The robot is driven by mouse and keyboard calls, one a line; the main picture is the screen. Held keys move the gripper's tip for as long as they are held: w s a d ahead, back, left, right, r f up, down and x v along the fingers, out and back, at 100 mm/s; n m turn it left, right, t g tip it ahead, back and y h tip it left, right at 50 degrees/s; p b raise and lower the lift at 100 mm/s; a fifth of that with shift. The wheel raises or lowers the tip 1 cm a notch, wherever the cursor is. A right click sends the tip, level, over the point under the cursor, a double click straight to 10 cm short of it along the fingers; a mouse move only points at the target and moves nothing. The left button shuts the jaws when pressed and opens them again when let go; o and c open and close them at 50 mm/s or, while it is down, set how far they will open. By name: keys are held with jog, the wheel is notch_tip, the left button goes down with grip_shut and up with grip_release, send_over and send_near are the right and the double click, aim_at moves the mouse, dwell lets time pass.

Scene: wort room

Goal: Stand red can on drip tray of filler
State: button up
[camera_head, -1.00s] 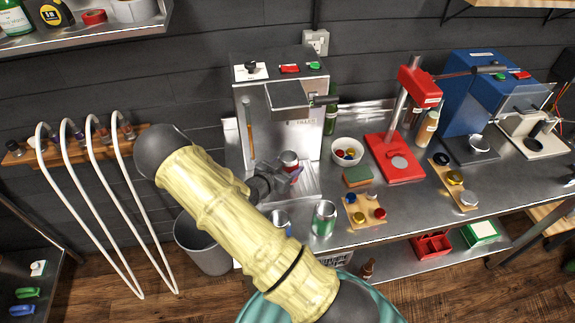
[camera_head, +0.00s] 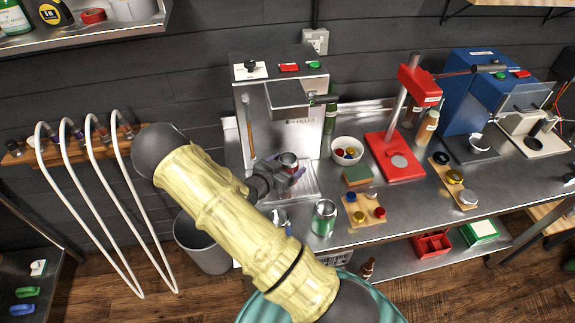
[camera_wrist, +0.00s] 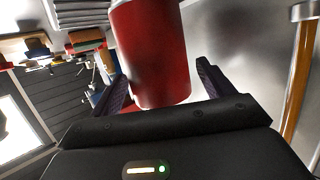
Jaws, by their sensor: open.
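The red can (camera_head: 289,161) stands upright at the filler's drip tray (camera_head: 308,188), under the filler head, partly hidden by my gripper. In the wrist view the red can (camera_wrist: 152,50) fills the space between my fingers, its far end cut off by the frame. My gripper (camera_wrist: 164,78) is open around the can, with a visible gap at the right finger. In the head view my gripper (camera_head: 285,173) reaches in from the front left. The filler (camera_head: 280,110) is a steel box against the wall. The can's contact with the tray is hidden.
A green can (camera_head: 324,217) stands in front of the tray, with another can (camera_head: 281,218) partly behind my arm. A cap board (camera_head: 364,209), sponge (camera_head: 357,176), bowl (camera_head: 347,151) and red capper (camera_head: 396,158) stand to the right. A bin (camera_head: 203,243) is below left.

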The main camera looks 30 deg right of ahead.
jog(key=b+v, duration=0.2)
jog(key=v, duration=0.9)
jog(key=shift+a, duration=0.2)
jog(key=s+a+r+n+y, duration=0.25)
jog(key=a+n+y, duration=0.4)
jog(key=y, duration=0.45)
jog(key=s+d+r+n+g+y, duration=0.1)
jog(key=s+r+n+g, duration=0.3)
jog(key=s, duration=0.7)
notch_tip(320, 180, up, 3)
jog(key=shift+d+r+n+y, duration=0.3)
jog(key=shift+n+y, duration=0.2)
jog(key=shift+n, duration=0.55)
